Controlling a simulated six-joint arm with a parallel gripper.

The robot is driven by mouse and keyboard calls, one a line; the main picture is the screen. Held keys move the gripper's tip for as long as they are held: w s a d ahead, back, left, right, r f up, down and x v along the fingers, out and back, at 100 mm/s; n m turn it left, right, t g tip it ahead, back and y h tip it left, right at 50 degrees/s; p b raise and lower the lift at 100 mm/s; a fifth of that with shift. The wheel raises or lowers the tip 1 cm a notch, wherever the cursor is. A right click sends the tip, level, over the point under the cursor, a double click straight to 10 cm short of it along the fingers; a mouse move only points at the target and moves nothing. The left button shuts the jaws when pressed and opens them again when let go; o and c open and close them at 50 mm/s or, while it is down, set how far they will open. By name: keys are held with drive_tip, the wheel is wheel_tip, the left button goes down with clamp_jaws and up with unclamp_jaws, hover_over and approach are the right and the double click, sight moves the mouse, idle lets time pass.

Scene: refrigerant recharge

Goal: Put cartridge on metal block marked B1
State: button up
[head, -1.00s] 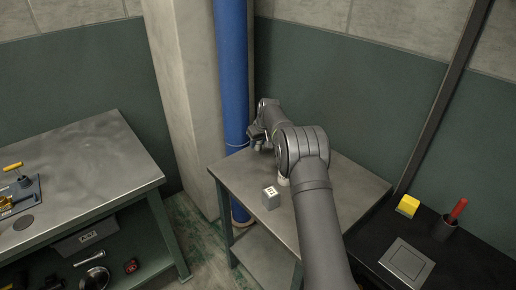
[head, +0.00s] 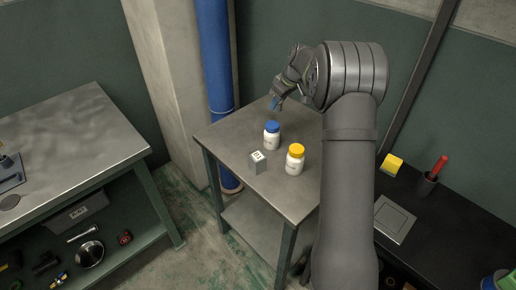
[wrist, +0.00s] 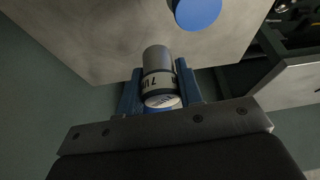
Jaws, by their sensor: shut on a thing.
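My gripper (head: 277,104) is over the far end of the small table, behind the blue-capped bottle. I cannot make out the cartridge clearly in the head view. The grey metal block (head: 258,164) stands near the table's left edge with a white label on top; its marking is too small to read surely. Its top is empty.
A blue-capped white bottle (head: 271,136) stands just behind the block, and a yellow-capped bottle (head: 295,160) to its right. The blue cap (wrist: 197,10) also shows in the wrist view. A blue pipe (head: 214,70) rises behind the small table (head: 226,135).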

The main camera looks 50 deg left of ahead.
drive_tip(key=s+d+r+n+g+h, duration=0.1)
drive_tip(key=s+d+r+n+g, duration=0.1)
drive_tip(key=s+d+n, duration=0.5)
drive_tip(key=s+d+r+n+g+h, duration=0.1)
drive_tip(key=s+d+r+n, duration=0.2)
drive_tip(key=d, duration=0.7)
hover_over(253, 156)
drive_tip(key=w+d, duration=0.1)
drive_tip(key=shift+m, duration=0.4)
wheel_tip(253, 156, down, 7)
drive_tip(key=shift+w+d, duration=0.15)
drive_tip(key=shift+f, duration=2.05)
drive_tip(key=shift+f, duration=0.15)
drive_tip(key=o, duration=1)
